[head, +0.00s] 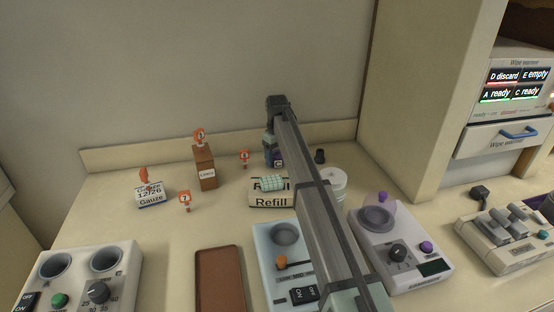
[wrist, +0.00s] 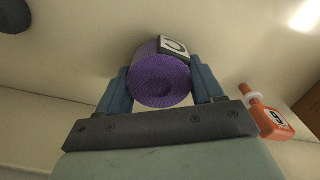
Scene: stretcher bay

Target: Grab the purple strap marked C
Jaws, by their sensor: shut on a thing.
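The purple strap is a rolled cylinder (wrist: 160,82) in the wrist view, with a white-and-dark tag (wrist: 174,46) on its side. The tag's letter is seen at an angle there. My gripper (wrist: 161,88) is shut on the roll, with one blue finger on each side. In the head view my gripper (head: 273,152) points down near the back of the counter, with a dark tag marked C (head: 278,162) at its fingers. The roll itself is mostly hidden there. I cannot tell whether it touches the counter.
A Refill box (head: 270,201) with a pale green roll on it stands just in front. A brown block (head: 205,168), small orange bottles (head: 244,157) and a Gauze box (head: 150,197) are left. A white round stack (head: 334,183) is right. Devices line the front.

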